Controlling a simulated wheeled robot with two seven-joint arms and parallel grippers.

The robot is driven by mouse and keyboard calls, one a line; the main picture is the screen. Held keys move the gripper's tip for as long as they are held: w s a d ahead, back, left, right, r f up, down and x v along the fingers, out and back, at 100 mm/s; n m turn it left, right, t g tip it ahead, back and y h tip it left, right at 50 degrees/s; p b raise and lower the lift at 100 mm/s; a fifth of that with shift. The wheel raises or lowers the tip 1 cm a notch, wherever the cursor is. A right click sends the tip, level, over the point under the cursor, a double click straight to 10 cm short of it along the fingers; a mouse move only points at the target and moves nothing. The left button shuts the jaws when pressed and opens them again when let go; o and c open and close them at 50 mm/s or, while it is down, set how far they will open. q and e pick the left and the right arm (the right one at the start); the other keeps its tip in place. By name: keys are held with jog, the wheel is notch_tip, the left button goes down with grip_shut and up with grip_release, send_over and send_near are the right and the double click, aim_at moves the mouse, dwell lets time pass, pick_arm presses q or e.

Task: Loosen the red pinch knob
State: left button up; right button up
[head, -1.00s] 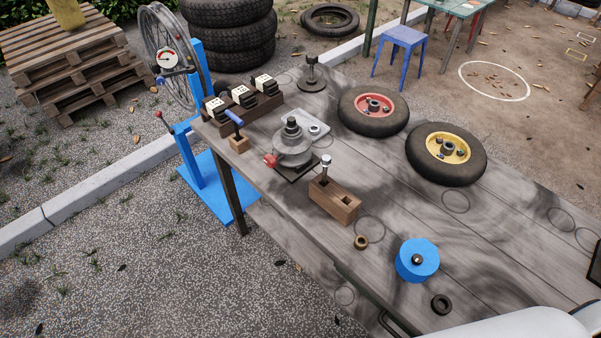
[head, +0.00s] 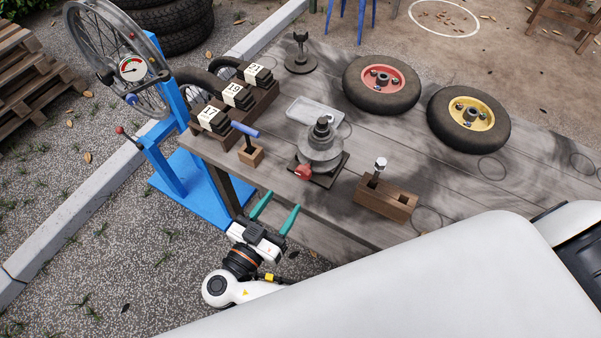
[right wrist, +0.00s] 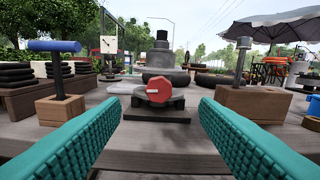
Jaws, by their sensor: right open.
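The red pinch knob (head: 303,172) sits low on the front of a grey round fixture (head: 320,152) on a dark square base, near the table's front edge. In the right wrist view the knob (right wrist: 158,90) faces me almost head-on, with a pale line on it. My right gripper (head: 283,201) is open, with its green fingers pointing toward the table, in front of the edge and short of the knob. In the right wrist view its fingers (right wrist: 161,110) spread to either side of the knob, and nothing is between them. My left gripper is not in view.
A wooden block with a blue-handled tool (head: 250,153) stands left of the fixture. A slotted wooden block (head: 387,198) holding a silver-headed tool stands right. A blue wheel stand (head: 170,165) is left of the table. Two wheels (head: 382,85) lie behind. My white arm covers the lower right.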

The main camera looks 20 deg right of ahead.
aim_at(301, 175)
jog(key=p+x, duration=0.2)
jog(key=x, duration=0.6)
jog(key=shift+w+d, duration=0.45)
jog(key=shift+d, duration=0.05)
jog(key=shift+f, duration=0.1)
jog(key=shift+c, duration=0.4)
jog(key=c, duration=0.9)
